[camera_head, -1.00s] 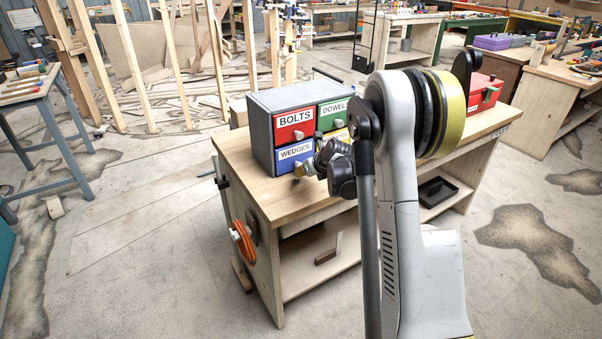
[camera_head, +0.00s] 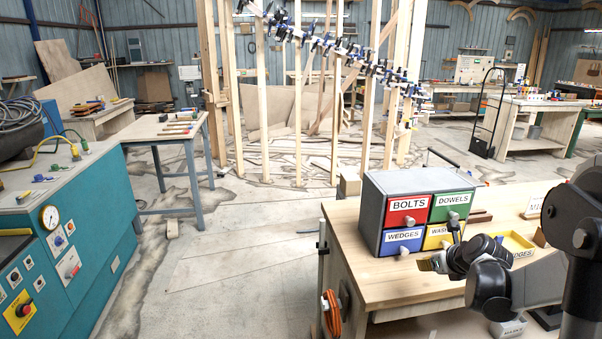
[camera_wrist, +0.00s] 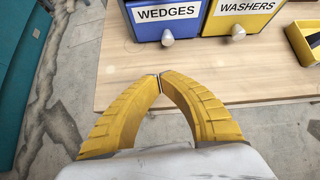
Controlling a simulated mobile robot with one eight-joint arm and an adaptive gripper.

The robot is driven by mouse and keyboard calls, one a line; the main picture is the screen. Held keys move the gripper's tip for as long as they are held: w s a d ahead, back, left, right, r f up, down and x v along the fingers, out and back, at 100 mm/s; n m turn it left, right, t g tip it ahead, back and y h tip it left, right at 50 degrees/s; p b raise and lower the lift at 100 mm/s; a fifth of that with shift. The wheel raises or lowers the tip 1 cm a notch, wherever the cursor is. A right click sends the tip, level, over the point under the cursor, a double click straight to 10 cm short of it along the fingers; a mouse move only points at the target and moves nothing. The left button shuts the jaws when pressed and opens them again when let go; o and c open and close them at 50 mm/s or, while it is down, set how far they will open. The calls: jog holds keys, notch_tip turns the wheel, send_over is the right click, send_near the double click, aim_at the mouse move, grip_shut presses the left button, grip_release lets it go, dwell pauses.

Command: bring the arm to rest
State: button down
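My gripper shows in the wrist view (camera_wrist: 159,80) as two yellow ribbed fingers whose tips meet, with nothing visible between them. It is over the front part of the wooden workbench top (camera_wrist: 115,75), short of the drawer fronts. In the head view my gripper (camera_head: 430,264) shows small at the end of my dark wrist, in front of the drawer cabinet (camera_head: 371,215) and largely hidden by the wrist. The blue WEDGES drawer (camera_wrist: 165,23) and yellow WASHERS drawer (camera_wrist: 240,17) look shut in the wrist view.
A yellow tray (camera_head: 512,241) lies right of the cabinet. An orange hose coil (camera_head: 331,312) hangs at the workbench's left end. A teal control console (camera_head: 75,255) stands far left, with open floor (camera_head: 235,255) between. A tool table (camera_head: 165,128) stands behind.

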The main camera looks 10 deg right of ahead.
jog(key=s+a+r+n+g, duration=0.1)
jog(key=s+a+r+n, duration=0.45)
jog(key=a+n, duration=0.25)
jog(key=s+a+r+n, duration=0.4)
jog(key=s+a+n, duration=0.2)
jog(key=a+n, duration=0.2)
jog(key=s+a+n, duration=0.4)
jog(key=s+n, duration=0.4)
jog(key=n, duration=0.1)
jog(key=s+a+n+g, duration=0.1)
jog(key=s+a+n, duration=0.2)
jog(key=s+n, duration=0.5)
jog(key=shift+s+a+n, duration=0.3)
jog(key=shift+a+n, duration=0.1)
jog(key=shift+n, duration=0.3)
jog(key=shift+r, duration=0.1)
